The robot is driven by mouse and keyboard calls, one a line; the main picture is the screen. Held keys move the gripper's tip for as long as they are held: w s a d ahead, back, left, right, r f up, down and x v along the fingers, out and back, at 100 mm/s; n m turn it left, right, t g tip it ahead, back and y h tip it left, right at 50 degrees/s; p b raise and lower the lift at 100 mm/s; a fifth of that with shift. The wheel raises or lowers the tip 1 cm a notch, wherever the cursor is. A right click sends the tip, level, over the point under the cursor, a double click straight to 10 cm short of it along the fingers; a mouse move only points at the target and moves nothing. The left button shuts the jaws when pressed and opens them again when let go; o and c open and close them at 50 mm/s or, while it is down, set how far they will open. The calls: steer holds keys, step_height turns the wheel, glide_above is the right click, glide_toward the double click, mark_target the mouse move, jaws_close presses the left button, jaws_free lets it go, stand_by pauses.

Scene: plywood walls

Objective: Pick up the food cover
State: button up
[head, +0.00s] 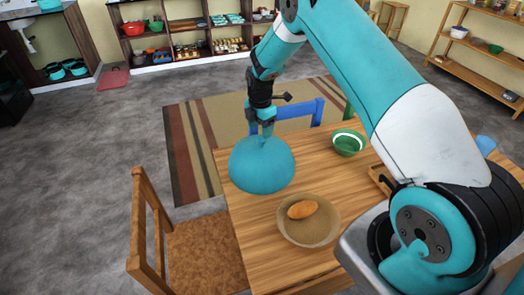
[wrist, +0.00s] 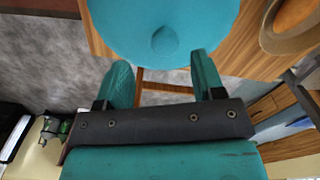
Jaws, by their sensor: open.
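The food cover is a teal dome (head: 262,167) at the far left corner of the wooden table (head: 250,262) in the head view. In the wrist view the food cover (wrist: 160,15) fills the top middle, with its small round knob (wrist: 165,40) facing me. My gripper (head: 264,139) is right above the top of the cover. In the wrist view my gripper (wrist: 160,62) has its two teal fingers apart, one on each side of the knob's line. The knob appears just beyond the fingertips, and I cannot tell whether they touch the cover.
A tan bowl (head: 292,237) with an orange-brown bread-like item (head: 302,209) stands right of the cover. A green bowl (head: 349,142) stands further back. A wooden chair (head: 150,225) is at the table's left, and a blue chair (head: 300,112) behind it. Open floor lies left.

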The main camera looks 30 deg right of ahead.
mark_target(261, 139)
steer(key=f+p, duration=0.1)
steer(key=f, duration=0.1)
steer(key=f+p, duration=0.1)
steer(key=f, duration=0.1)
steer(key=shift+s+f+p, duration=0.1)
steer(key=shift+s+p, duration=0.2)
steer(key=shift+f, duration=0.55)
jaws_close()
steer(key=shift+r, duration=0.1)
